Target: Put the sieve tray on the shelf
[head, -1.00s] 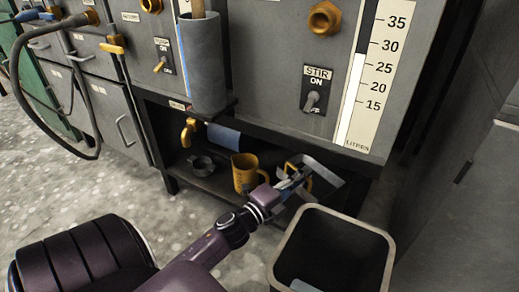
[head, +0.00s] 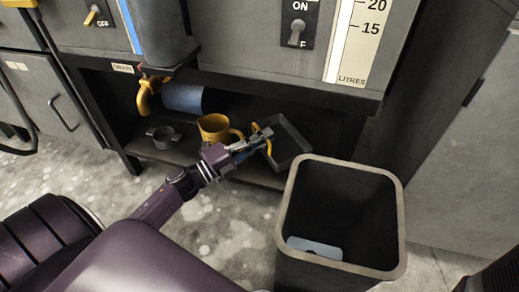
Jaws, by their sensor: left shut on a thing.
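The sieve tray (head: 291,143) is a shallow grey tray with a yellow handle at its left side. It is tilted at the right part of the low shelf (head: 195,158) opening under the machine. My left gripper (head: 262,139) is shut on the tray by its yellow handle. I cannot tell whether the tray's underside touches the shelf board. My right gripper is not in view.
A yellow jug (head: 213,128) stands on the shelf just left of the tray. A small grey cup-like part (head: 164,137) sits further left, below a yellow tap (head: 146,95) and a blue roll (head: 184,97). An open bin (head: 397,225) stands in front at right.

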